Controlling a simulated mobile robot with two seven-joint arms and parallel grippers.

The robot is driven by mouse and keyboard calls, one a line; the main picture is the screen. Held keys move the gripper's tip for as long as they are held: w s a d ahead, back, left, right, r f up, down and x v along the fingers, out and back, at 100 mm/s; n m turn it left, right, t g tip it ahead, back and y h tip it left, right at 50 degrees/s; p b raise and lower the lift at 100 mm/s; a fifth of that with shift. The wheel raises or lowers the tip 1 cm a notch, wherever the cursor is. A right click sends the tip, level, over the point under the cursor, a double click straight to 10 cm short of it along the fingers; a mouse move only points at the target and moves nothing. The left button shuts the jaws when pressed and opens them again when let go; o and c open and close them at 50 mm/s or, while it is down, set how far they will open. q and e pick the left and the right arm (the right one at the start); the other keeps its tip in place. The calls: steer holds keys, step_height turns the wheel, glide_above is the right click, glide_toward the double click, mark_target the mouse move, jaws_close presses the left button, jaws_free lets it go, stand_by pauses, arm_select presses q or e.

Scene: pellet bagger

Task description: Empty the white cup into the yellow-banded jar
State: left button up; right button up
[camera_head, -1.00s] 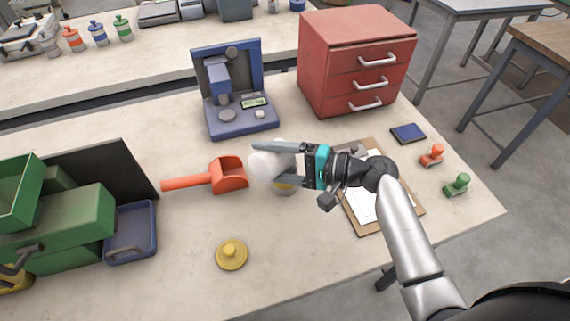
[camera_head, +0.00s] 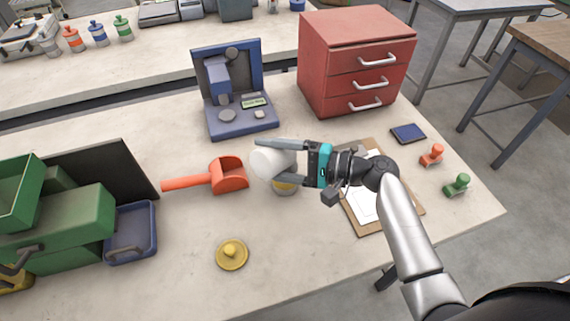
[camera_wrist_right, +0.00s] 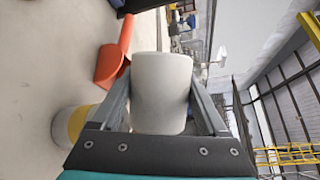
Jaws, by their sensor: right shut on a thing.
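The white cup (camera_head: 268,162) is held between the fingers of my right gripper (camera_head: 280,161), which is shut on it. The cup is tilted well over; in the right wrist view the cup (camera_wrist_right: 162,92) fills the space between the two fingers. The yellow-banded jar (camera_head: 284,187) stands on the table just below the cup and gripper, mostly hidden in the head view. In the right wrist view the jar (camera_wrist_right: 74,124) is at the lower left, beside a finger. Whether anything is inside the cup or jar is hidden. My left gripper is not in view.
A yellow lid (camera_head: 232,254) lies on the table in front. An orange scoop (camera_head: 212,178) lies left of the cup. A blue machine (camera_head: 234,100) and a red drawer cabinet (camera_head: 350,60) stand behind. A clipboard (camera_head: 372,222) lies under my right arm. Green bins (camera_head: 62,225) are left.

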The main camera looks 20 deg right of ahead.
steer(key=shift+w+d+r+m+t+y, duration=0.2)
steer(key=shift+d+m+y, duration=0.1)
steer(key=shift+m, duration=0.35)
steer(key=shift+w+d+r+m+t+y, duration=0.1)
steer(key=shift+w+d+r+m+y, duration=0.15)
steer(key=shift+m, duration=0.4)
stand_by(1.7)
steer(key=shift+s, duration=0.1)
